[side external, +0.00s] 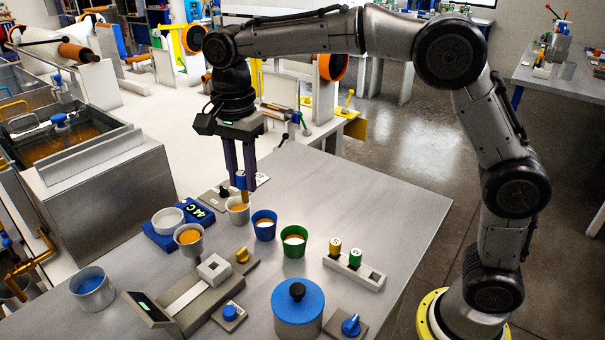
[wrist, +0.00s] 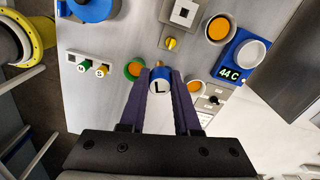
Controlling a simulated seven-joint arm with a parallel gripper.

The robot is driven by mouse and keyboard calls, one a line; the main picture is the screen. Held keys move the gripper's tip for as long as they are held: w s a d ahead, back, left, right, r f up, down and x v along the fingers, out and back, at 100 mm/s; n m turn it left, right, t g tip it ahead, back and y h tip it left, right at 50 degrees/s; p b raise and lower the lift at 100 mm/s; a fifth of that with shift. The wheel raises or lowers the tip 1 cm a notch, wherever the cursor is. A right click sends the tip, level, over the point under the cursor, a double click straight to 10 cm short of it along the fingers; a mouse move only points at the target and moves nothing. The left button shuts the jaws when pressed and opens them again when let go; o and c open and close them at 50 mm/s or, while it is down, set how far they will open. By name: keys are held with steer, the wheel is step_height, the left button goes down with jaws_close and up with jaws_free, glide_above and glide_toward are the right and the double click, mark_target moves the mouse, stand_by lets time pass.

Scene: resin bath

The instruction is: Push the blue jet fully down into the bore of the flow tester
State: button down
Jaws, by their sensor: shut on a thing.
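My gripper (side external: 242,182) is shut on the blue jet (side external: 240,181), which has a brass lower tip. In the wrist view the jet (wrist: 160,80) shows a white top marked L between the purple fingers. It is held upright above the table, and in the side view its tip overlaps a grey cup of orange liquid (side external: 238,210). The flow tester (side external: 213,268) is a grey unit with a pale square block, nearer the side camera and apart from the jet. Its dark square bore shows in the wrist view, at the top of the block (wrist: 184,12).
A rack (side external: 354,272) holds a yellow and a green jet, with one empty hole. A blue cup (side external: 264,226), green cup (side external: 293,241), another orange-filled cup (side external: 189,240) and blue-lidded pot (side external: 298,302) stand around the tester. A blue 44 C unit (side external: 165,232) carries a white bowl.

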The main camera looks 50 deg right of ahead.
steer(key=w+a+f+n, duration=0.1)
steer(key=w+a+f, duration=0.1)
steer(key=a+f, duration=0.3)
steer(key=a, duration=0.3)
steer(key=shift+w+f+n, duration=0.2)
steer(key=shift+w+n, duration=0.1)
steer(key=shift+w, duration=0.1)
steer(key=shift+a, duration=0.1)
steer(key=shift+f, duration=2.95)
steer(key=shift+f, duration=2.05)
steer(key=c, duration=0.5)
jaws_free()
steer(key=shift+c, duration=0.2)
